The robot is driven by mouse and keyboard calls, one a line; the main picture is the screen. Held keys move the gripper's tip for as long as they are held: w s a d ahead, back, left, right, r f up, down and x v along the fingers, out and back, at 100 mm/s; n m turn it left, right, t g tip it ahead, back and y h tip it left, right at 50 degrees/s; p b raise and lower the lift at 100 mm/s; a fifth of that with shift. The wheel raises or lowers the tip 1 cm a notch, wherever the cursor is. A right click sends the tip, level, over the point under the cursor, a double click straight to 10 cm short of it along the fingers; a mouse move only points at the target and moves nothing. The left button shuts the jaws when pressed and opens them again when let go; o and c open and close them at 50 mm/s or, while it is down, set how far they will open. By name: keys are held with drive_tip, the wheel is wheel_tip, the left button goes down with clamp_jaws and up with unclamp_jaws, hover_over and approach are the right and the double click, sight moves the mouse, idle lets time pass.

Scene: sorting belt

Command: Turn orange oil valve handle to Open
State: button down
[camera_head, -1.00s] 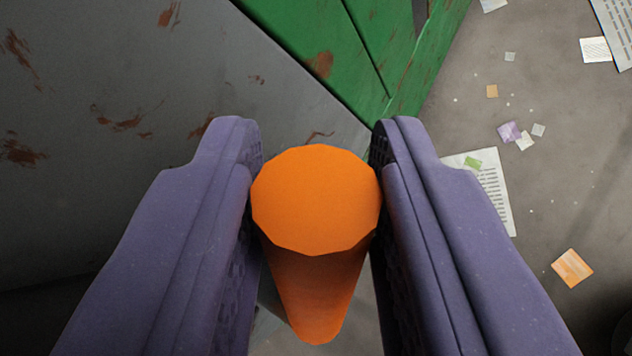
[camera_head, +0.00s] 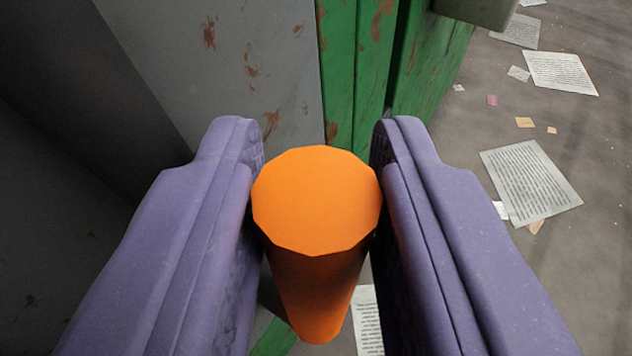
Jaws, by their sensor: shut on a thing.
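The orange valve handle (camera_head: 316,200) is a faceted cylinder with its flat round end facing the camera. It sits between the two purple fingers of my gripper (camera_head: 316,190). The fingers are shut on it, one on its left side and one on its right. The handle's far end points toward the bottom of the view. The valve body and any Open marking are not visible.
A grey rust-flecked panel (camera_head: 230,65) stands behind and left of the handle. A green rusted panel (camera_head: 355,75) stands beside it. The grey floor at right carries loose papers (camera_head: 531,183) and small scraps.

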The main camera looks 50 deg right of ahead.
idle(0.3)
drive_tip(key=c, duration=0.9)
unclamp_jaws()
